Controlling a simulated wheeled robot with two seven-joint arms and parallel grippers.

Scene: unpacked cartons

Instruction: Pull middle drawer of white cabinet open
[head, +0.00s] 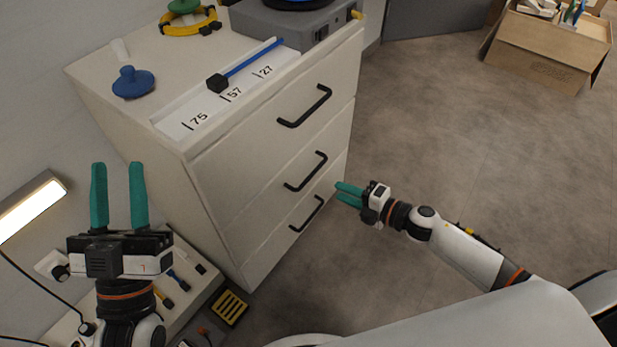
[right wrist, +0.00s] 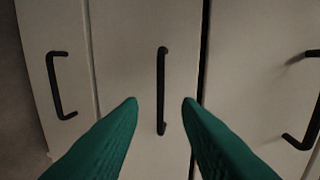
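The white cabinet (head: 205,205) stands at the centre-left in the head view, with three drawers bearing black bar handles. The middle drawer (head: 270,195) looks closed. Its handle (head: 306,172) also shows upright in the right wrist view (right wrist: 161,90). My right gripper (head: 337,191) is open in front of the cabinet's drawer side. In the right wrist view its green fingertips (right wrist: 161,101) lie on either side of the middle handle in the picture; I see no contact. My left gripper (head: 117,165) is open and empty, left of the cabinet.
The top handle (head: 305,106) and bottom handle (head: 307,214) lie close above and below. A grey device (head: 285,25), a blue knob (head: 133,83) and a blue rod (head: 255,57) are on the cabinet top. The floor right of it is clear up to a carton (head: 540,55).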

